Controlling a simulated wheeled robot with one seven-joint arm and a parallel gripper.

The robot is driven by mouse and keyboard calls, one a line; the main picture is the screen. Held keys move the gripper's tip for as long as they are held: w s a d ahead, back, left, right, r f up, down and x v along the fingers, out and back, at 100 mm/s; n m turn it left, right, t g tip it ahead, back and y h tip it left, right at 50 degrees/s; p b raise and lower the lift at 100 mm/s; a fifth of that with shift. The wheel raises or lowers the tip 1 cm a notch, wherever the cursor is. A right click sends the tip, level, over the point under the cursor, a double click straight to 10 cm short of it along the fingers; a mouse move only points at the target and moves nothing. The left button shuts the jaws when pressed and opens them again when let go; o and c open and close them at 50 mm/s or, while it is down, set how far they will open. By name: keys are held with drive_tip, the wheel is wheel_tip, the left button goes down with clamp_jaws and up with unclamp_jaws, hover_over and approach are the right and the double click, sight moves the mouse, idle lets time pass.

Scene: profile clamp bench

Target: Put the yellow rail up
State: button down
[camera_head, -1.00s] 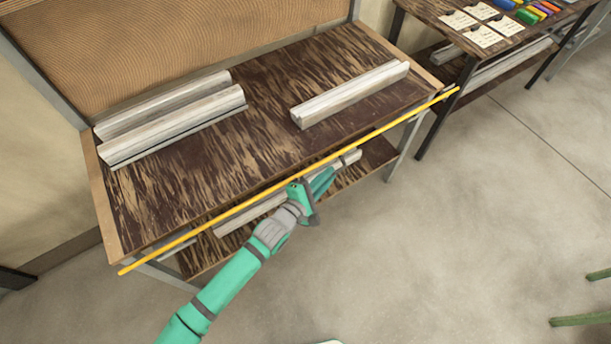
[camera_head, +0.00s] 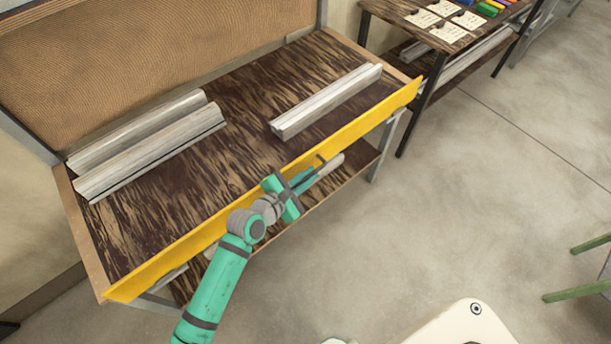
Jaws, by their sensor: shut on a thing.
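The yellow rail (camera_head: 265,194) runs along the whole front edge of the workbench (camera_head: 215,167). Its broad face shows as a wide band, from the near left corner to the far right corner. I cannot tell its exact tilt. My gripper (camera_head: 306,178) is at the front of the bench, against the rail right of its middle. It is shut on the rail, but the jaws' contact is partly hidden by the gripper's own body.
Two grey profiles (camera_head: 150,146) lie at the bench's left and one (camera_head: 326,101) at its right; the top between them is clear. A lower shelf (camera_head: 357,170) lies under the bench. A second table (camera_head: 403,32) stands at upper right.

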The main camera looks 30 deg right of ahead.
drive_tip(key=shift+w+a+f, duration=0.15)
drive_tip(key=c, duration=2.1)
unclamp_jaws()
drive_tip(key=v, duration=1.1)
